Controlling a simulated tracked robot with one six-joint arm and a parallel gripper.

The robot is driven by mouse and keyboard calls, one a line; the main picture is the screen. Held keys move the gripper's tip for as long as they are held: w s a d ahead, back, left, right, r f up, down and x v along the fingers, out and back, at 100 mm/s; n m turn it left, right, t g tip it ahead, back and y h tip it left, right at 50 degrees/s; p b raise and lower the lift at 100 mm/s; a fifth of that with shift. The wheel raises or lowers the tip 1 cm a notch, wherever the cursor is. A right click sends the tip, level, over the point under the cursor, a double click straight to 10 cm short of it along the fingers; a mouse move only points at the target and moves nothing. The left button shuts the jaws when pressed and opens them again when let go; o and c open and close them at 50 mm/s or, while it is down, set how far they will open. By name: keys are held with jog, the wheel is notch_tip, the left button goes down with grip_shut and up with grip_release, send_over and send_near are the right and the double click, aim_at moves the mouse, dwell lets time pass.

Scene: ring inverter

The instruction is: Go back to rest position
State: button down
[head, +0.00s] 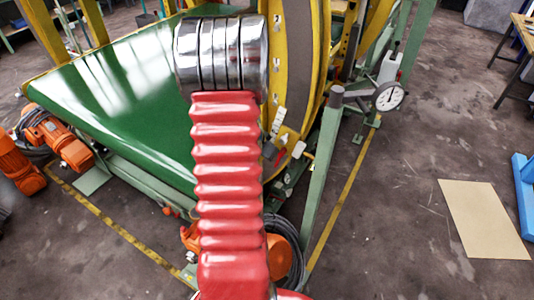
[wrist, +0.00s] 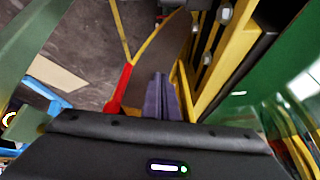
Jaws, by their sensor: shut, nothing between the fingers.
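My gripper (wrist: 160,82) shows in the wrist view as two purple-grey fingers pressed together, with nothing between them. A red bar (wrist: 121,88) shows just left of the fingers; I cannot tell whether it touches them. In the head view my red ribbed arm reaches up the middle to its silver end, and my fingers cannot be made out there. A small red handle (head: 281,157) sits on the yellow ring machine (head: 318,60), right of my arm.
A green conveyor belt (head: 120,95) lies to the left, with orange motors (head: 55,135) beside it. A green post (head: 322,170) and a round gauge (head: 389,96) stand right of the ring. A cardboard sheet (head: 483,220) lies on the mostly open floor at right.

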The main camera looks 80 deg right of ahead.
jog(key=shift+r, duration=0.15)
dwell(0.7)
jog(key=w+a+r+n+t, duration=0.2)
jog(key=w+a+r, duration=0.25)
jog(key=w, duration=0.45)
jog(key=w+a+r+n+t, duration=0.3)
jog(key=w+r, duration=0.2)
jog(key=w, duration=0.3)
jog(key=w+a+r+n+t, duration=0.25)
jog(key=w+r, duration=0.25)
jog(key=w, duration=0.4)
jog(key=w+a+r+n+t+y, duration=0.1)
jog(key=w+a+r+n, duration=0.15)
jog(key=a, duration=0.35)
jog(key=w+a+r+n+t, duration=0.1)
jog(key=w+a+r, duration=0.1)
jog(key=w+a, duration=0.25)
jog(key=a+r+n+y, duration=0.3)
jog(key=a, duration=0.9)
jog(key=a+r+n+y, duration=0.2)
jog(key=a+r+n, duration=0.15)
jog(key=a, duration=0.85)
jog(key=s+a+n+g, duration=0.2)
jog(key=s+a+n, duration=0.4)
jog(key=s+a, duration=0.6)
jog(key=shift+s+a, duration=0.15)
jog(key=shift+s, duration=0.5)
